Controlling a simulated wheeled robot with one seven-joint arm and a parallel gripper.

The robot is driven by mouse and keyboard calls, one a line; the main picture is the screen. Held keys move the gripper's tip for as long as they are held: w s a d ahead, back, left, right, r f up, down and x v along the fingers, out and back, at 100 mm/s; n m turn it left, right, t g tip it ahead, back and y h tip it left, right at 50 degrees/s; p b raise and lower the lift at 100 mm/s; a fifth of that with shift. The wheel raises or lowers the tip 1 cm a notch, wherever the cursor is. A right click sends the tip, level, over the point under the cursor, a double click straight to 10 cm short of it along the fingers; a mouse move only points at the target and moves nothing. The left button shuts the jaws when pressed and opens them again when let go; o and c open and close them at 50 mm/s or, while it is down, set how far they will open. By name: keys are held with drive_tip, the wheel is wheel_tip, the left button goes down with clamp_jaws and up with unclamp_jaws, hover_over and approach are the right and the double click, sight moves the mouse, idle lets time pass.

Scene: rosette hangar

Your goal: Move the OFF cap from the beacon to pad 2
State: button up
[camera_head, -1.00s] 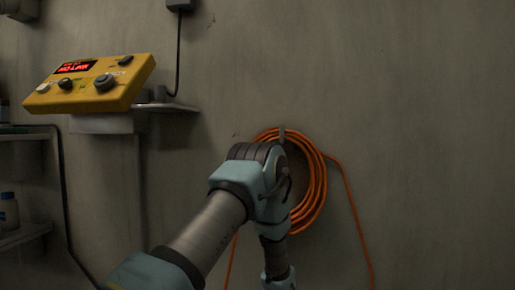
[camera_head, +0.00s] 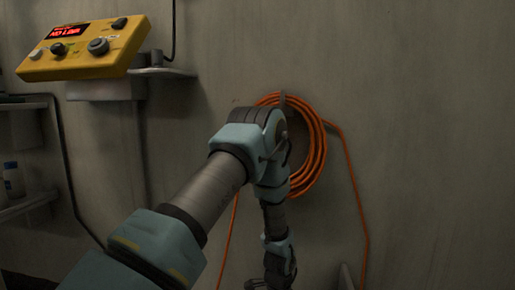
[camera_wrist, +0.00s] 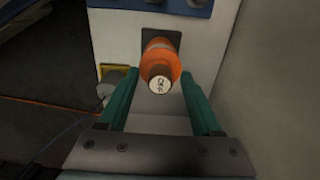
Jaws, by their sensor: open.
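In the wrist view, an orange beacon (camera_wrist: 160,58) stands against a dark square plate on a pale box. Its near end carries a dark brown cap (camera_wrist: 158,73) with a white round label; dark marks on the label are too small to read surely. My gripper (camera_wrist: 161,76) is open, with one green finger on each side of the beacon and cap. Gaps show between the fingers and the cap, and nothing is held. I cannot make out pad 2 in any view.
A yellow control box (camera_head: 85,48) with a red display sits on a wall shelf (camera_head: 160,72). An orange cable coil (camera_head: 312,150) hangs on the wall behind my arm.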

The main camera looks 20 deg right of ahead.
clamp_jaws()
idle(0.4)
idle(0.9)
drive_tip(key=shift+r, duration=0.15)
drive_tip(key=shift+r+p, duration=2.7)
drive_tip(key=shift+r, duration=0.2)
drive_tip(key=shift+s+a+f, duration=0.7)
drive_tip(key=shift+a+f, duration=1.5)
drive_tip(key=shift+f, duration=0.3)
drive_tip(key=shift+s+a+f, duration=0.75)
drive_tip(key=shift+a+f, duration=1.45)
drive_tip(key=shift+f, duration=0.25)
drive_tip(key=shift+s+a+f, duration=0.7)
drive_tip(key=shift+a+f, duration=1.5)
drive_tip(key=shift+f, duration=0.3)
